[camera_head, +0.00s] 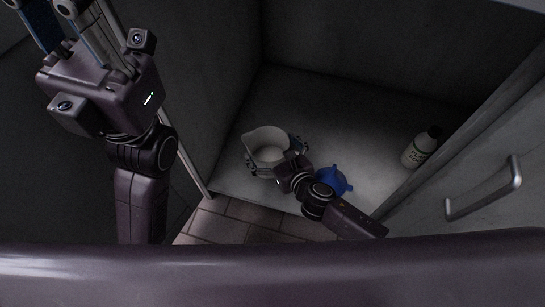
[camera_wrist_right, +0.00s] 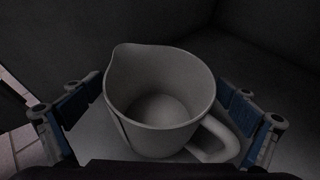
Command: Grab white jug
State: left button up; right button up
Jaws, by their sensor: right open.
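The white jug (camera_head: 262,137) stands upright on the cupboard floor, near its left wall. In the right wrist view the jug (camera_wrist_right: 158,100) fills the middle, its spout at upper left and its handle at lower right. It looks empty inside. My right gripper (camera_head: 277,152) is open, with its fingers on either side of the jug. The right wrist view shows its blue-padded fingers (camera_wrist_right: 160,112) spread around the jug; I cannot tell whether they touch it. My left gripper (camera_head: 40,12) is raised at upper left, fingers apart, with nothing visible between them; its tips are partly cut off.
A blue object (camera_head: 333,180) lies beside my right wrist, partly hidden by it. A white bottle with a dark cap (camera_head: 419,150) stands further right. The open door with a metal handle (camera_head: 484,188) is on the right. Some cupboard floor (camera_head: 370,130) is clear.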

jog(key=shift+c, duration=0.3)
jog(key=c, duration=1.3)
jog(key=shift+r, duration=0.1)
jog(key=shift+c, duration=0.2)
